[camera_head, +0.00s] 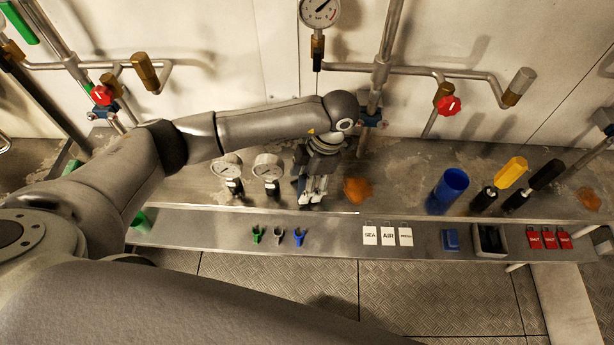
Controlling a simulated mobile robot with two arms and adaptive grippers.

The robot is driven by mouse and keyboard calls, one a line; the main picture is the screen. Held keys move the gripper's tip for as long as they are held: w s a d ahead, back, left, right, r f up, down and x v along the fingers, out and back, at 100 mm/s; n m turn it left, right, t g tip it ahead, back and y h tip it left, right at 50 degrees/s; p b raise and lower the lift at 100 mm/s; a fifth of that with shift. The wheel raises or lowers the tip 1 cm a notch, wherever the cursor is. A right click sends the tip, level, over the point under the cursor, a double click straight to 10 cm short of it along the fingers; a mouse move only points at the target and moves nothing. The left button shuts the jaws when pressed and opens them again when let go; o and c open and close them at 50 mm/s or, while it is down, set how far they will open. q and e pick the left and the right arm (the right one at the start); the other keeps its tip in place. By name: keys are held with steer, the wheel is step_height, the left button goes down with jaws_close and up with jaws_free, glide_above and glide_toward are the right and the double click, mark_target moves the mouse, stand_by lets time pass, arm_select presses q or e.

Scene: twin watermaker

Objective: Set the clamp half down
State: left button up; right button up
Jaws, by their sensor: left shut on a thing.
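My left gripper (313,197) points down over the steel bench, between the two loose gauges and an orange-brown stain. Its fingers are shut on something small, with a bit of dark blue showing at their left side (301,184). This is likely the clamp half, but the fingers hide most of it. I cannot tell whether it touches the bench. Another blue clamp-like piece (372,118) sits on the vertical pipe behind my wrist. My right gripper is not in view.
Two gauges (268,168) stand left of the gripper. The front shelf (330,235) holds small forked clips, white tags (388,236), a blue block and red tags. A blue cup (448,188) and yellow- and black-handled tools stand right.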

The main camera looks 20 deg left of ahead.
arm_select(q)
steer(key=shift+w, duration=0.1)
steer(key=shift+f, duration=0.1)
steer(key=shift+f, duration=0.15)
steer(key=o, duration=0.9)
steer(key=shift+c, duration=0.2)
